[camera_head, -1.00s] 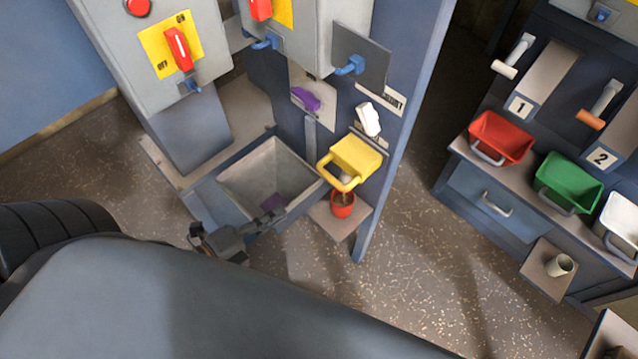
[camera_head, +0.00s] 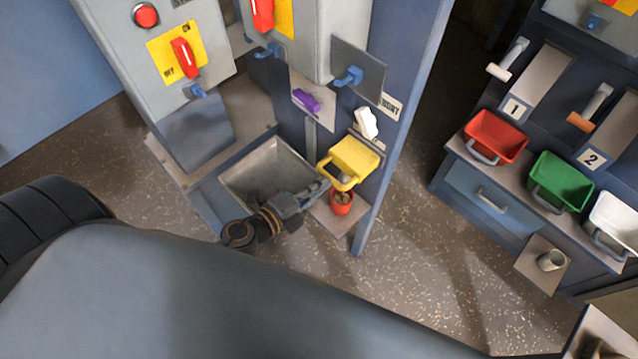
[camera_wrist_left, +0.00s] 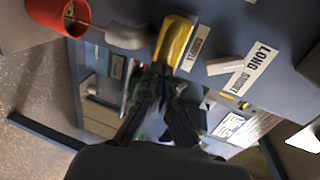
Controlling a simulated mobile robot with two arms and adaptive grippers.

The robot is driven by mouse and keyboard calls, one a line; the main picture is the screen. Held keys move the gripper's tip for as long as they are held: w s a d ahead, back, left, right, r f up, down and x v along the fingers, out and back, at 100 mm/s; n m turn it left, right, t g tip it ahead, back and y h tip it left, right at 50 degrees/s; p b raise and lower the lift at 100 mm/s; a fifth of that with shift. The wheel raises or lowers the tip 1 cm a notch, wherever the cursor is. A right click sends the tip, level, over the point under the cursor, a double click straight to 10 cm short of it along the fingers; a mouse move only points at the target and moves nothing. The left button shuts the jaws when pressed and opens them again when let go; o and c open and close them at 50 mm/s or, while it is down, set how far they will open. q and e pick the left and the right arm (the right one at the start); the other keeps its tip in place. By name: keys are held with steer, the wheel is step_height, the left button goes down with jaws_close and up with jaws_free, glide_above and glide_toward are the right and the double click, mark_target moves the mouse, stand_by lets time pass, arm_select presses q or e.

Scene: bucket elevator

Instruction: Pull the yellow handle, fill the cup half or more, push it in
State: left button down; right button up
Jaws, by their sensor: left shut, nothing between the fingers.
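The yellow handle (camera_head: 350,162) sticks out from the blue panel in the head view; in the wrist view its yellow part (camera_wrist_left: 174,42) is at the upper middle. My left gripper (camera_head: 322,186) is shut and empty, with its tips at the handle's left loop. In the wrist view the fingers (camera_wrist_left: 162,80) overlap the yellow part; I cannot tell whether they touch it. The red cup (camera_head: 341,205) stands upright on a small shelf just below the handle, with something brown inside. The cup also shows at the wrist view's upper left (camera_wrist_left: 60,18). My right gripper is not in view.
A grey hopper (camera_head: 250,180) lies beneath my left arm. A white handle (camera_head: 367,123) and a purple one (camera_head: 306,100) are on the panel above. Red (camera_head: 497,135), green (camera_head: 565,180) and white bins stand on the right bench. Open speckled floor lies between.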

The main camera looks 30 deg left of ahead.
mark_target(344, 165)
arm_select(q)
steer(key=p+x, duration=0.1)
steer(key=x, duration=0.2)
steer(key=r+p+x, duration=0.1)
steer(key=x, duration=0.2)
steer(key=shift+w+r+p, duration=0.15)
steer(key=shift+w+p, duration=0.2)
steer(key=shift+r, duration=0.1)
